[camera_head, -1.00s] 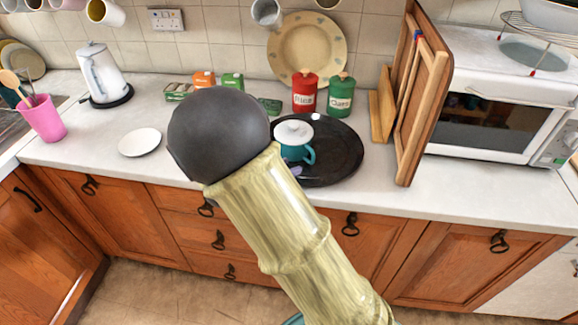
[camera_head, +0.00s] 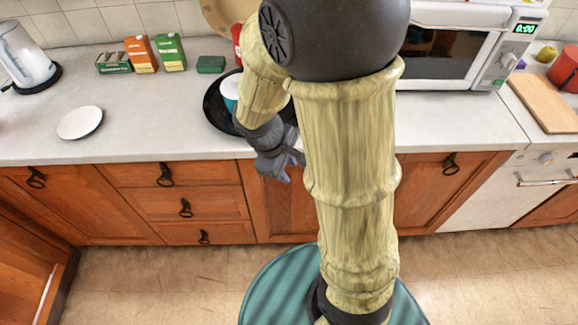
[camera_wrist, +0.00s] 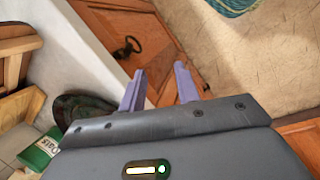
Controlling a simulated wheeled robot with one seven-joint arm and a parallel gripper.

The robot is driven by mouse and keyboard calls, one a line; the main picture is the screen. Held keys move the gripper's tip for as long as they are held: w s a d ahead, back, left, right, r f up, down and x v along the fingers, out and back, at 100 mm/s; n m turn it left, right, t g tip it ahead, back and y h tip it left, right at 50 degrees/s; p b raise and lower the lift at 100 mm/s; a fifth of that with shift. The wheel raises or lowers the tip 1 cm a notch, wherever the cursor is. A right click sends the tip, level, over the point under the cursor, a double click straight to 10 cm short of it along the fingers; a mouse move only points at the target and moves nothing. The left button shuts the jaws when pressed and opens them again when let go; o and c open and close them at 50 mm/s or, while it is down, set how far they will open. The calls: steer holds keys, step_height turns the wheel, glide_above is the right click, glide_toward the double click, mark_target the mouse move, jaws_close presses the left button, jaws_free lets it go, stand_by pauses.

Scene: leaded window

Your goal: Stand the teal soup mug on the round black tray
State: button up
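The teal soup mug (camera_head: 229,93), with a white top, stands on the round black tray (camera_head: 215,112) on the counter. My arm hides the mug's right side and much of the tray. My gripper (camera_head: 287,172) hangs in front of the counter edge, to the right of and nearer than the mug, apart from it. In the wrist view my gripper (camera_wrist: 159,84) has its two purple fingers spread with nothing between them. A dark rounded piece there looks like the tray's edge (camera_wrist: 82,106). The mug does not show in the wrist view.
A white saucer (camera_head: 80,122) lies on the counter to the left. Small cartons (camera_head: 155,53) and a green box (camera_head: 210,64) stand at the back. A microwave (camera_head: 455,45) stands at the right.

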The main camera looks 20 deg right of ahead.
steer(key=shift+s+a+r+m+t+y, duration=0.1)
steer(key=shift+s+r+m+t+y, duration=0.4)
steer(key=shift+m, duration=1.05)
steer(key=shift+s+d+r+m+t+y, duration=0.15)
steer(key=shift+s+r+m+y, duration=0.4)
steer(key=shift+m, duration=0.95)
steer(key=shift+s+a+r+m+t+y, duration=0.25)
steer(key=shift+m+y, duration=0.5)
steer(key=shift+m, duration=0.8)
